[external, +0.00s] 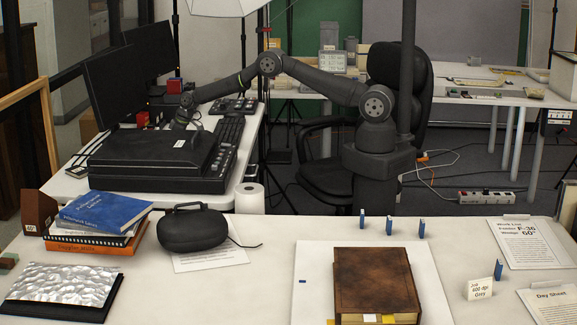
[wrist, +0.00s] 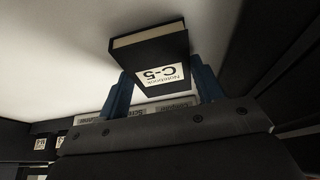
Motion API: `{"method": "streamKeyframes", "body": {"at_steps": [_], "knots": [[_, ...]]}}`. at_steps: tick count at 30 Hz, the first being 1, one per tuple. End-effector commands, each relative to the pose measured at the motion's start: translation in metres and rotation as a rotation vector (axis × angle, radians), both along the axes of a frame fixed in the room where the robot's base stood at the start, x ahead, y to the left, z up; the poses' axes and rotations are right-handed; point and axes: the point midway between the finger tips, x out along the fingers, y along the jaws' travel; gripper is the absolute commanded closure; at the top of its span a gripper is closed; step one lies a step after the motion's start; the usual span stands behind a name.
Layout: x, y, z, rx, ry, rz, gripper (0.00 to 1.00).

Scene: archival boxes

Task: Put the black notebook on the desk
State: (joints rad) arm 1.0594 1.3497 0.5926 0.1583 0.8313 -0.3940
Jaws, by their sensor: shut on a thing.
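The black notebook (wrist: 152,50), with pale page edges and a white "Notebook C-5" label, shows in the wrist view. My gripper (wrist: 163,84) is shut on it, one blue finger at each side. In the external view my arm reaches left, and my gripper (external: 184,118) is above the back of a large black flat device (external: 155,158) on the white desk (external: 66,186). I cannot make out the notebook there. A pale surface lies behind the notebook in the wrist view; the frames do not show clearly whether they touch.
On the front table are stacked books (external: 105,212), a black case (external: 193,230) and a brown book (external: 375,280). A black chair (external: 335,180) stands behind.

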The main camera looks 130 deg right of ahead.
Motion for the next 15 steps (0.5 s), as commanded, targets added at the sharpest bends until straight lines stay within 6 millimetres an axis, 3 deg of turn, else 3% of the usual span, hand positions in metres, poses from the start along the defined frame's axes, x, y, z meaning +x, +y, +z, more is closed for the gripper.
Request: {"method": "streamKeyframes", "body": {"at_steps": [11,12,15], "knots": [[0.0000,-0.0005,-0.0050,-0.001,-0.001,0.000,0.63],[0.0000,-0.0005,-0.0047,-0.001,-0.001,0.000,0.33],[-0.0001,-0.0005,-0.0045,-0.001,-0.001,0.000,0.17]]}}
